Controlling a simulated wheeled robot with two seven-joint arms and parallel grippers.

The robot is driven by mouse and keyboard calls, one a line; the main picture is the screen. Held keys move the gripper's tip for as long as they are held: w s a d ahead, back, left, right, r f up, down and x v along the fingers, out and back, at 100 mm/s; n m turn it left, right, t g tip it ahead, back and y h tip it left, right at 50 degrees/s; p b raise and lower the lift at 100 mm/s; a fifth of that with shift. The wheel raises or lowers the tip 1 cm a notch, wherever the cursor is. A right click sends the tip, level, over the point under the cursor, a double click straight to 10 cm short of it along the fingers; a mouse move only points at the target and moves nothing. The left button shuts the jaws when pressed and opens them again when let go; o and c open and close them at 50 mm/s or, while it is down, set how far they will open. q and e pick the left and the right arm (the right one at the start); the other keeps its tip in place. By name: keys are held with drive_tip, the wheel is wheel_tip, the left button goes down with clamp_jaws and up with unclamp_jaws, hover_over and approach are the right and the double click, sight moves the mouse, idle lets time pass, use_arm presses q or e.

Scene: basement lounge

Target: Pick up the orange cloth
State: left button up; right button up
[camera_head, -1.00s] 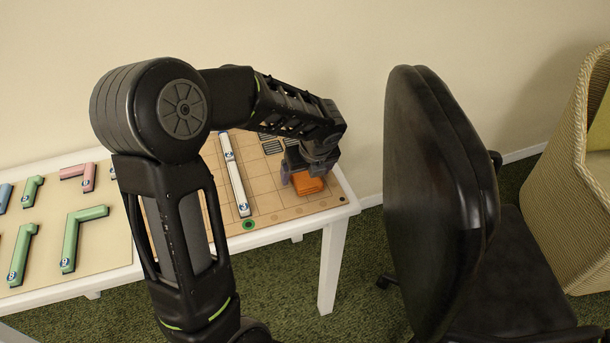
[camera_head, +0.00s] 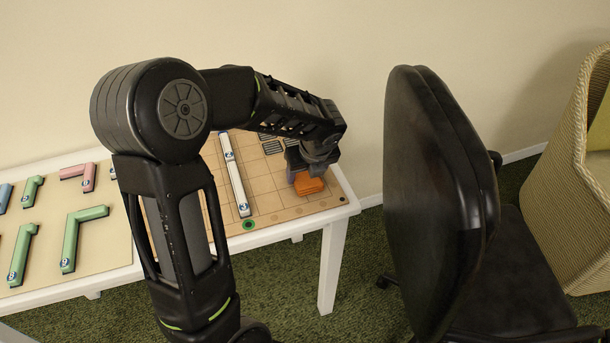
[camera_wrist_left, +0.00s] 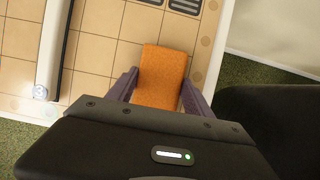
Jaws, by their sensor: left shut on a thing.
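The orange cloth (camera_head: 309,185) is a small folded block at the right end of the board on the white table. In the left wrist view the cloth (camera_wrist_left: 161,75) lies between the two purple-grey fingers. My left gripper (camera_head: 297,173) reaches down over it from behind and is shut on it. In the left wrist view the gripper (camera_wrist_left: 160,88) has a finger on each side of the cloth. The cloth is at board level; I cannot tell whether it touches the board. The right gripper is not in view.
The gridded board (camera_head: 265,185) holds a long white piece (camera_head: 238,188) left of the cloth. Several coloured pieces lie on the left board (camera_head: 100,245). A black office chair (camera_head: 435,200) stands close to the table's right end. A wicker armchair (camera_head: 565,200) is farther right.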

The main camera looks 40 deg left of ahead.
sight(306, 174)
use_arm(q)
drive_tip(key=shift+c, duration=0.8)
drive_tip(key=shift+r, duration=0.9)
wheel_tip(306, 174, up, 2)
drive_tip(key=shift+r+p, duration=0.15)
drive_tip(key=shift+p, duration=0.2)
drive_tip(key=s+d+b, duration=0.1)
drive_tip(key=s+d, duration=0.9)
drive_tip(key=d, duration=0.4)
drive_tip(key=shift+s+d+b, duration=0.15)
drive_tip(key=shift+d+b, duration=0.25)
